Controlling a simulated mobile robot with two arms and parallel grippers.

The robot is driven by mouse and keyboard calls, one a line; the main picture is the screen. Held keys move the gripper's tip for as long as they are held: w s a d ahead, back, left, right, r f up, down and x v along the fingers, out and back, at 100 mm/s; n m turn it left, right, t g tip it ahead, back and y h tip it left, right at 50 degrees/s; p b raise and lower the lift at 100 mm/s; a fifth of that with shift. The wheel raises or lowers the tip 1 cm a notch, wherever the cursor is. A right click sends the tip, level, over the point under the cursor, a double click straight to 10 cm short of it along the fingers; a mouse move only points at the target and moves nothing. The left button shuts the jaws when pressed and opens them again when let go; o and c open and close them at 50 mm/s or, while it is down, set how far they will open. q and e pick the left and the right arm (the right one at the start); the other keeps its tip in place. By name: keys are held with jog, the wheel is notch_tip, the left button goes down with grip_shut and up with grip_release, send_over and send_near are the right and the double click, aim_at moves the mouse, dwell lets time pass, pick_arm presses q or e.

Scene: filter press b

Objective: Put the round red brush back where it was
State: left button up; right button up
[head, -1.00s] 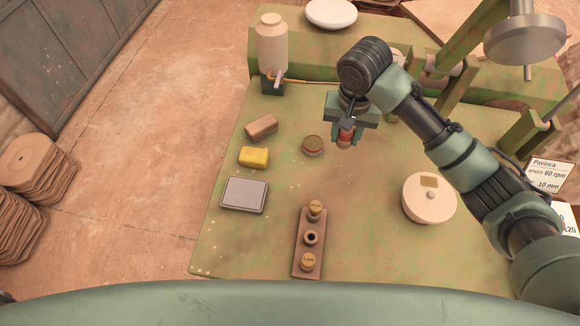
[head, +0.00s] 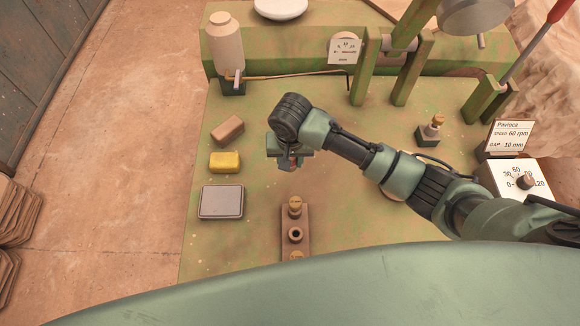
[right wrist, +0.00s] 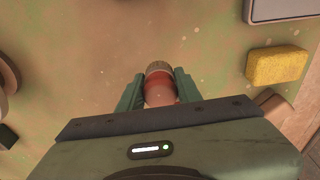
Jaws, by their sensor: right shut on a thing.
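My right gripper (head: 290,158) is shut on the round red brush (right wrist: 160,88), which has a red band and a tan tip. In the head view only a small red part of the brush (head: 291,158) shows below the jaws. It is held over the green table, behind the brown holder block (head: 303,217). The block carries brown-capped pieces at its far and near ends and a ring with a dark hole (head: 295,234) in the middle. My left gripper is not in view.
A brown block (head: 228,129), a yellow sponge (head: 225,162) and a grey flat pad (head: 221,202) lie left of the gripper. A bottle (head: 226,45) stands at the back left. My right arm mostly hides a round lidded pot.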

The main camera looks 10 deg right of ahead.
aim_at(290, 175)
jog(key=shift+f, duration=2.3)
jog(key=shift+f, duration=0.15)
jog(key=o, duration=1.2)
jog(key=r, duration=0.4)
jog(key=s+r, duration=0.1)
jog(key=r, duration=0.7)
jog(key=shift+s+a+r, duration=0.15)
jog(key=shift+s, duration=0.25)
